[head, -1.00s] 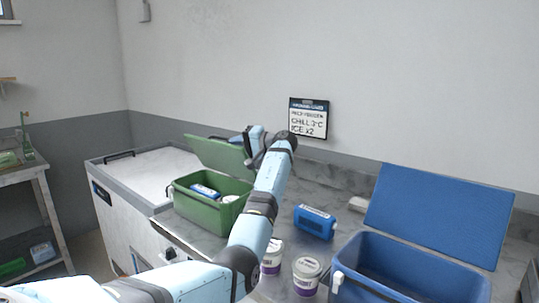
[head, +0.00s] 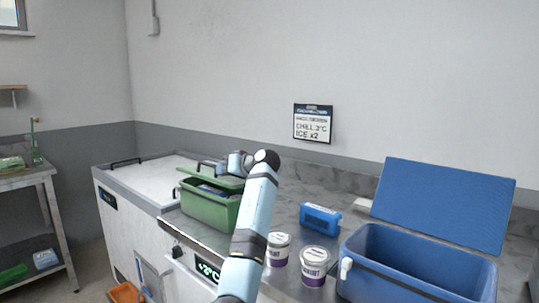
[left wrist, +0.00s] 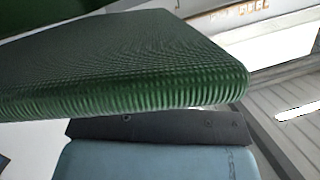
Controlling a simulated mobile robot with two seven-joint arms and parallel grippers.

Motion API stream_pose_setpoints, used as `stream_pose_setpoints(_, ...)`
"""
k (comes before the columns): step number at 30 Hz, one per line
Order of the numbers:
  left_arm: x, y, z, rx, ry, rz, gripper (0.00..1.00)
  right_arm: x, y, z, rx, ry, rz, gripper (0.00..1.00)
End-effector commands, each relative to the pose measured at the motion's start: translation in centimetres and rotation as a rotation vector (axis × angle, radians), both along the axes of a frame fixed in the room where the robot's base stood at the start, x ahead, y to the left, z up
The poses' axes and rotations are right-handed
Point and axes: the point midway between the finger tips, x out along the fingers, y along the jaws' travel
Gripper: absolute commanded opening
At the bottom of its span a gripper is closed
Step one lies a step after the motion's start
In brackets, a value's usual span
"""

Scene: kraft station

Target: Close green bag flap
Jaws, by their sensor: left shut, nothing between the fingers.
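The green bag (head: 208,208) stands on the counter left of centre in the head view. Its green flap (head: 205,176) is tilted down low over the opening, with a gap in which something blue and white shows. My left gripper (head: 212,165) is shut and empty, at the flap's upper side; whether it touches is unclear. In the left wrist view the ribbed edge of the green flap (left wrist: 150,90) fills much of the picture, close to the camera. The fingertips are hard to make out. My right gripper is not in view.
An open blue cooler (head: 415,268) with a raised lid stands at the right. Two white tubs (head: 314,266) and a blue ice pack (head: 320,219) are on the counter (head: 285,205). A white chest (head: 150,178) is left of the bag.

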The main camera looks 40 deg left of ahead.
Motion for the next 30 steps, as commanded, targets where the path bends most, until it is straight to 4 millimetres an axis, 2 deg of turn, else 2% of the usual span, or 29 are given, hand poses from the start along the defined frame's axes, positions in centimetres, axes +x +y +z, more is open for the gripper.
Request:
stream_pose_setpoints(3,0.0,0.1,-0.9,0.001,-0.015,0.0,0.0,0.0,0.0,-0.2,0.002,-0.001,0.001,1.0)
stream_pose_setpoints(10,0.0,0.0,-1.7,0.001,-0.013,-0.001,0.0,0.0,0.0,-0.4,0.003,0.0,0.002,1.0)
stream_pose_setpoints(30,0.1,0.0,-1.9,0.002,-0.012,-0.001,0.0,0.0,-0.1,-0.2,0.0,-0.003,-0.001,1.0)
